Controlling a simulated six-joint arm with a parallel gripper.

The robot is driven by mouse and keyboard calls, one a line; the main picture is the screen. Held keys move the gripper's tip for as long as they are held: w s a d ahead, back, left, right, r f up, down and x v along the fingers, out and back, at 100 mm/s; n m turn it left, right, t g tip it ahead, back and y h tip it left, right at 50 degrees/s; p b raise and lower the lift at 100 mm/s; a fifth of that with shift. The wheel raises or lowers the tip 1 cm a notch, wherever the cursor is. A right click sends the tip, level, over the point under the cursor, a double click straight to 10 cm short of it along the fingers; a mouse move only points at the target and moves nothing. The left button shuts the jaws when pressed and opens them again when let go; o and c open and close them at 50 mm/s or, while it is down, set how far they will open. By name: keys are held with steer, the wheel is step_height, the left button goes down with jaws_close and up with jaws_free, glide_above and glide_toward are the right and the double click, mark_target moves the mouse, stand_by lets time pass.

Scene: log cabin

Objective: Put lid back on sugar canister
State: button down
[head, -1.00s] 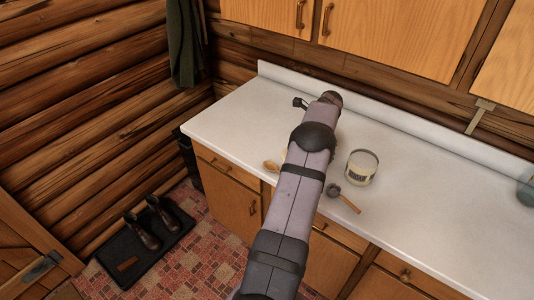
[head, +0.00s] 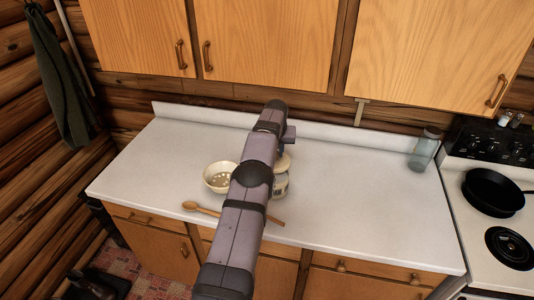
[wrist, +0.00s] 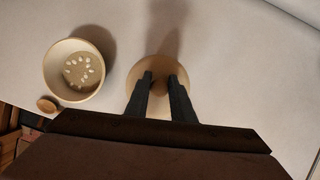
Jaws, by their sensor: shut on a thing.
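The sugar canister (head: 281,187), a clear round jar with a pale label, stands on the counter, partly hidden behind my arm. The round, pale wooden lid (head: 284,163) shows at the top of the canister in the head view. In the wrist view my gripper (wrist: 161,78) is shut on the knob of the lid (wrist: 137,78). The lid looks level and covers the canister from above, so the canister is hidden there. I cannot tell whether the lid touches the rim.
A cream bowl with pale pieces inside (head: 213,184) stands left of the canister. A wooden spoon (head: 196,206) lies in front of it, and a wooden handle (head: 276,221) sticks out beside my arm. A bottle (head: 424,150) stands far right by the stove. The counter right of the canister is clear.

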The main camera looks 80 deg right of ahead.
steer(key=shift+f, duration=0.2)
steer(key=shift+f, duration=2.05)
steer(key=shift+f+b, duration=0.8)
steer(key=shift+f, duration=0.15)
steer(key=shift+f+b, duration=0.15)
steer(key=shift+b, duration=0.35)
stand_by(0.6)
stand_by(0.4)
steer(key=c, duration=1)
jaws_free()
